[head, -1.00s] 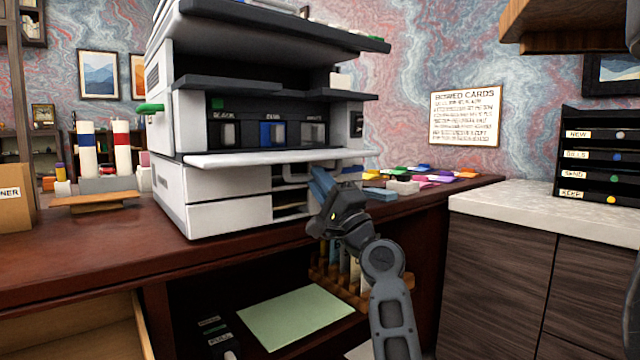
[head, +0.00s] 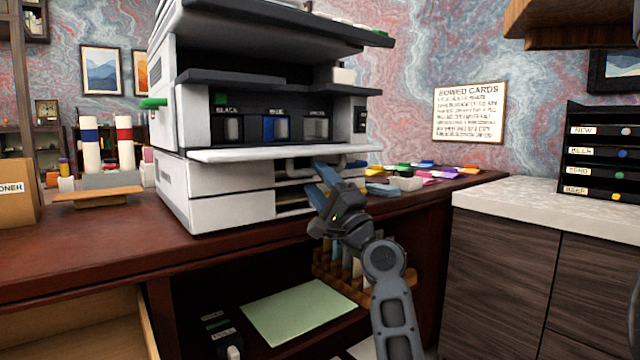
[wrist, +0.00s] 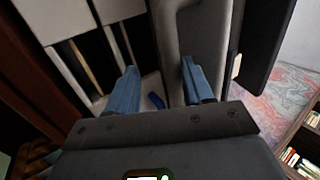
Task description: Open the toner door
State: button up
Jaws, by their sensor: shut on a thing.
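The white printer (head: 228,211) stands on the desk. Its toner door (head: 270,155) is folded down and juts out level, like a shelf, with the bays marked black, blue and white showing above it. A pale bar handle (head: 300,168) hangs under the door. My gripper (head: 328,173), with blue fingers, is at the right end of this handle. In the wrist view, the grey handle (wrist: 168,35) runs between the two fingers of my gripper (wrist: 160,68), which is shut on it. The exact contact is partly hidden.
Several coloured cards (head: 440,173) lie on the desk (head: 90,250) to the right of the printer. A wooden rack (head: 340,277) and a green sheet (head: 297,312) are below the desk. A pale-topped cabinet (head: 530,205) stands at right, and an open drawer (head: 80,335) at lower left.

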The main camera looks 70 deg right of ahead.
jog(key=v, duration=0.7)
jog(key=shift+s+f+b, duration=0.2)
jog(key=shift+s+b, duration=0.05)
jog(key=shift+b, duration=0.2)
jog(key=shift+a, duration=0.1)
jog(key=a+f+n+g+y, duration=0.3)
jog(key=a+f+n+y, duration=0.35)
jog(key=a+f, duration=1.1)
jog(key=s+a+f+n+g+y, duration=0.2)
jog(key=s+a+f+n+y, duration=0.15)
jog(key=s+a+n, duration=0.6)
jog(key=s+a+f+n+g+y, duration=0.1)
jog(key=s+a+f+n+y, duration=0.3)
jog(key=s+a+n, duration=0.6)
notch_tip(320, 180, up, 31)
jog(key=m+h+p, duration=0.1)
jog(key=p, duration=3.1)
jog(key=shift+w+a+m, duration=0.3)
jog(key=shift+a+m, duration=0.1)
jog(key=shift+a, duration=0.05)
